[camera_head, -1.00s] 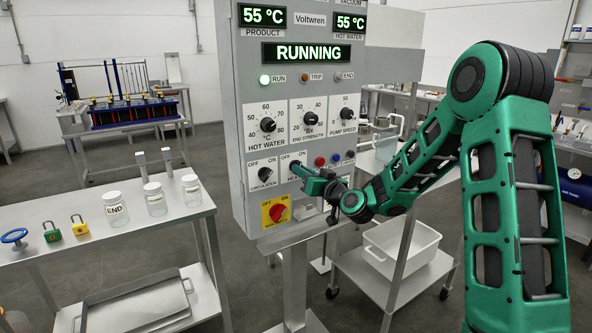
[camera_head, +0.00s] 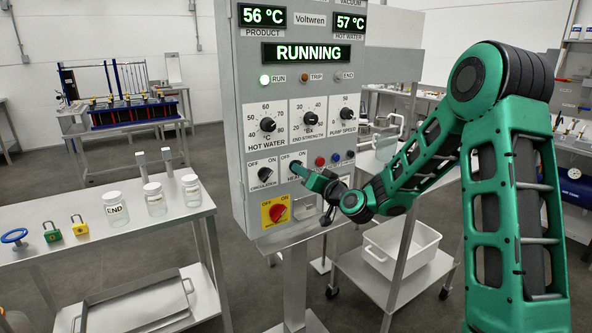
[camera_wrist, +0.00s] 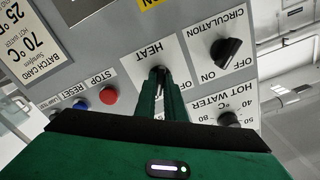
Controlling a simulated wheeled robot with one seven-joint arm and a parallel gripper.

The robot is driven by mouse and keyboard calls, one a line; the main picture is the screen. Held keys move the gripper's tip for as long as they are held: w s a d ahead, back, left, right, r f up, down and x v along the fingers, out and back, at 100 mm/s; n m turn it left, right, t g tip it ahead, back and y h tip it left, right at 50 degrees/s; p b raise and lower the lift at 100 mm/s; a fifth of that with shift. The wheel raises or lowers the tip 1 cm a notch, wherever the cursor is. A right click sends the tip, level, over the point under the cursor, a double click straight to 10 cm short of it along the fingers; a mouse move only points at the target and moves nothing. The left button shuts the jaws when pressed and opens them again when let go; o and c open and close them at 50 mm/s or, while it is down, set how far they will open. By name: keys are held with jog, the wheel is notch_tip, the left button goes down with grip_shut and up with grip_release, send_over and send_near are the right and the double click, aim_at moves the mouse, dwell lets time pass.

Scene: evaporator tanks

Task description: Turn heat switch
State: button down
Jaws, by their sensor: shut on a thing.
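The heat switch (camera_wrist: 158,71) is a dark rotary knob on a white plate marked HEAT, OFF and ON, seen upside down in the wrist view. My gripper (camera_wrist: 161,88) is shut on it, with a green finger on each side. In the head view my gripper (camera_head: 297,168) is at the same plate on the grey control panel (camera_head: 238,140). The fingers hide most of the knob, so I cannot tell exactly which way it points.
The circulation switch (camera_head: 264,174) is just left of the heat switch. The red and blue buttons (camera_head: 320,161) are to its right. A red switch on a yellow plate (camera_head: 278,212) sits below. The display (camera_head: 306,53) reads RUNNING. A steel table with jars (camera_head: 115,208) stands at left.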

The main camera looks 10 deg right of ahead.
jog(key=shift+s+a+f+m, duration=0.15)
jog(key=shift+a+m, duration=0.1)
jog(key=shift+m, duration=0.25)
jog(key=shift+m, duration=0.7)
jog(key=c, duration=1.8)
grip_release()
jog(key=shift+o, duration=0.2)
jog(key=shift+d, duration=0.15)
